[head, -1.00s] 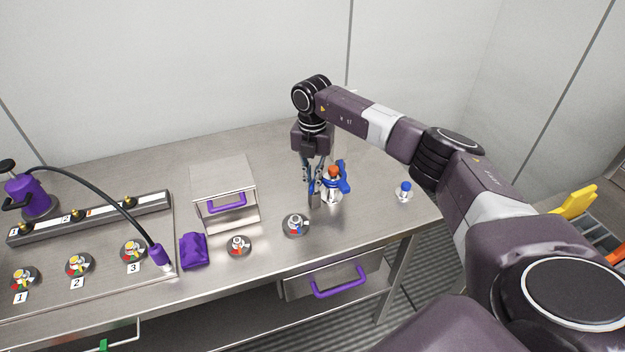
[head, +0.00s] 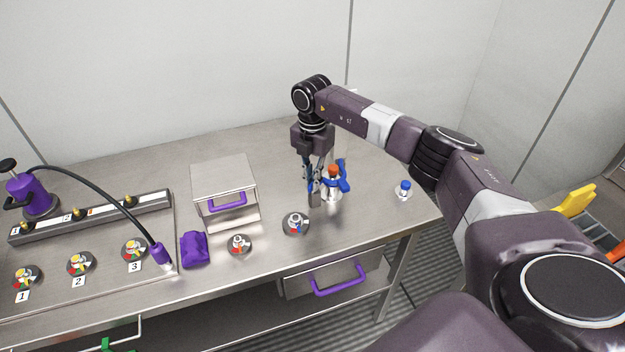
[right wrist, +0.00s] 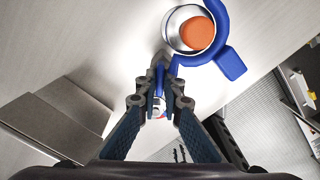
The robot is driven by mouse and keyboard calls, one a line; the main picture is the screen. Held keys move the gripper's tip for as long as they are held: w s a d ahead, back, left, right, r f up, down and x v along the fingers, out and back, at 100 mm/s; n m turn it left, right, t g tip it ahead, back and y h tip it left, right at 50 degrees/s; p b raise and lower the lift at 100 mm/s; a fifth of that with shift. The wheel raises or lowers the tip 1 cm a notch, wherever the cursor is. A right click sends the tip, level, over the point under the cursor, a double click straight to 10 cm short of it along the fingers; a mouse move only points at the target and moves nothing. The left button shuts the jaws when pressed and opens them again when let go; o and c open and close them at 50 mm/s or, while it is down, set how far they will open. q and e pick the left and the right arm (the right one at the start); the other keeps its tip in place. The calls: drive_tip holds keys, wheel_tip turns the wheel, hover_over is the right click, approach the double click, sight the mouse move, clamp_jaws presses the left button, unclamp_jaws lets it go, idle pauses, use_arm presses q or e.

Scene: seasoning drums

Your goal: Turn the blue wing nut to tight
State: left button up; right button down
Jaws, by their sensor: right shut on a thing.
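The blue wing nut (head: 344,185) sits around a silver post with an orange cap (head: 333,169) at the right part of the bench. In the right wrist view the wing nut (right wrist: 230,64) has one wing pointing away from my gripper, and the other wing runs in between my fingers. My right gripper (head: 315,188) points down on the left side of the post and is shut on that near wing. In the right wrist view its fingertips (right wrist: 163,82) partly hide the held wing. My left gripper is not in view.
A small blue-capped item (head: 404,190) stands right of the post. Round discs (head: 296,224) and (head: 239,245) lie in front. A steel box with a purple handle (head: 224,188) and a purple block (head: 194,250) stand to the left. A drawer (head: 330,279) is under the bench edge.

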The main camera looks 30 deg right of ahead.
drive_tip(key=c, duration=2.2)
unclamp_jaws()
drive_tip(key=shift+w+r, duration=0.1)
drive_tip(key=shift+r, duration=0.1)
drive_tip(key=shift+o, duration=0.6)
drive_tip(key=shift+f, duration=0.1)
wheel_tip(320, 180, up, 12)
